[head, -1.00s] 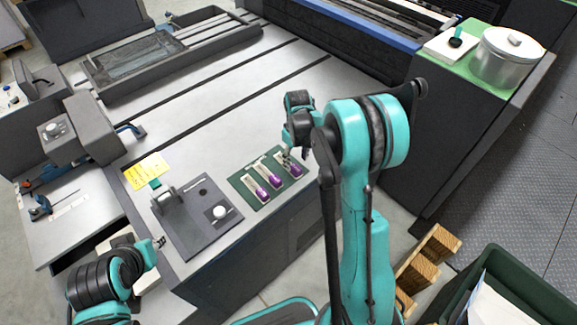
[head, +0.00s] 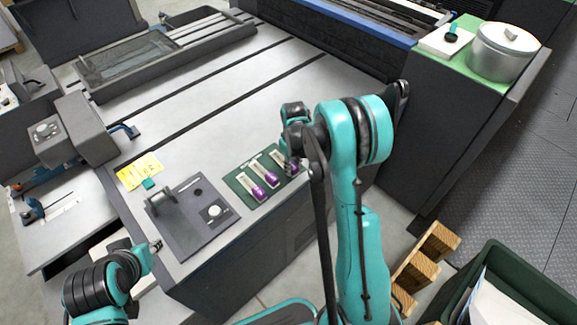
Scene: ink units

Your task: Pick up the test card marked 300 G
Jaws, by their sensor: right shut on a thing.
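Three pale test cards with purple ends lie in a row on a dark green mat (head: 236,184). They are the left card (head: 251,186), the middle card (head: 266,173) and the right card (head: 277,156). Their markings are too small to read, so I cannot tell which one is 300 G. My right gripper (head: 290,165) is shut on the right card at its purple end, partly hidden by my wrist. I cannot tell if that card is clear of the mat. My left gripper (head: 157,246) is at the lower left, away from the cards; its jaws are too small to judge.
A dark panel (head: 190,235) with a white knob stands left of the mat. A yellow note (head: 140,171) lies behind it. A metal canister (head: 503,52) stands on a green top at upper right. The grey table between the slots is clear.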

